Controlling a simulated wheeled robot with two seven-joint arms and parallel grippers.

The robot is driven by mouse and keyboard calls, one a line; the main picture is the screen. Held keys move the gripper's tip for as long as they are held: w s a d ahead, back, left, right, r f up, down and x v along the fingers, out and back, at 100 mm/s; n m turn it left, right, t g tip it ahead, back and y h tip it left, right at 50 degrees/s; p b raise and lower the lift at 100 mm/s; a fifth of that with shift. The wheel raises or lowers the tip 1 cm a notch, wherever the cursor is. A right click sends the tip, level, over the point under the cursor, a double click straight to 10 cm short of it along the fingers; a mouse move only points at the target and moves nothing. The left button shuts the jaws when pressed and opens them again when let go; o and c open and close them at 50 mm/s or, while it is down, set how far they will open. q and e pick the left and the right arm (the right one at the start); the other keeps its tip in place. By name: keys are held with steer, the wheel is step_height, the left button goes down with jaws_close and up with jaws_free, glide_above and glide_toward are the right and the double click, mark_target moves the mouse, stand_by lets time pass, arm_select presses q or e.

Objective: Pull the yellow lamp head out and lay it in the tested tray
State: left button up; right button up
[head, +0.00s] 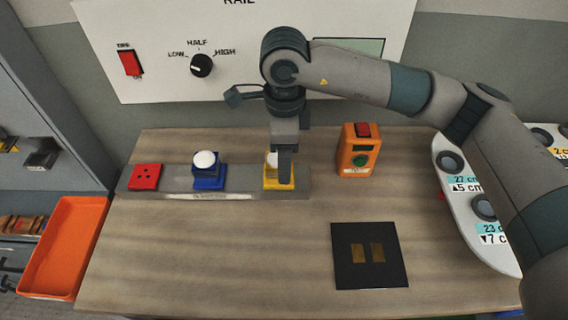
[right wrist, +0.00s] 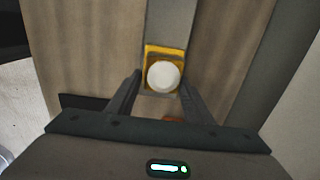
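The yellow lamp head (head: 279,184) has a white dome and sits on the grey rail (head: 240,190) at its right part. My right gripper (head: 285,170) points down over it and hides part of the dome in the head view. In the right wrist view the white dome and yellow base of the lamp head (right wrist: 163,75) show at the fingertips. The fingers of my right gripper (right wrist: 160,88) are apart, one on each side; I cannot tell whether they touch it. An orange tray (head: 70,240) stands at the left; no tested label is legible on it. My left gripper is out of view.
A blue lamp head (head: 208,172) and a red block (head: 145,177) sit further left on the rail. An orange box (head: 358,152) with a red switch stands right of it. A black plate (head: 369,256) lies in front. The front left table is clear.

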steer(key=shift+f, duration=0.95)
steer(key=c, duration=0.9)
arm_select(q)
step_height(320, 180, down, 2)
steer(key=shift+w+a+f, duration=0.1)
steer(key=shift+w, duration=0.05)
arm_select(e)
steer(key=shift+r, duration=0.1)
arm_select(q)
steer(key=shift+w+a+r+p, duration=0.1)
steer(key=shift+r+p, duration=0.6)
steer(key=shift+p, duration=0.15)
arm_select(e)
steer(key=shift+w+a+r, duration=0.1)
steer(key=shift+a+r, duration=0.05)
steer(key=shift+r, duration=0.75)
steer(key=shift+w+a+r, duration=0.1)
steer(key=shift+a+r, duration=0.05)
steer(key=shift+r, duration=0.8)
steer(key=shift+w+a+r, duration=0.1)
steer(key=shift+a+r, duration=0.05)
steer(key=shift+r, duration=0.75)
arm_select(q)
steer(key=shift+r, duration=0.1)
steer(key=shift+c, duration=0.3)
arm_select(e)
steer(key=shift+r, duration=0.1)
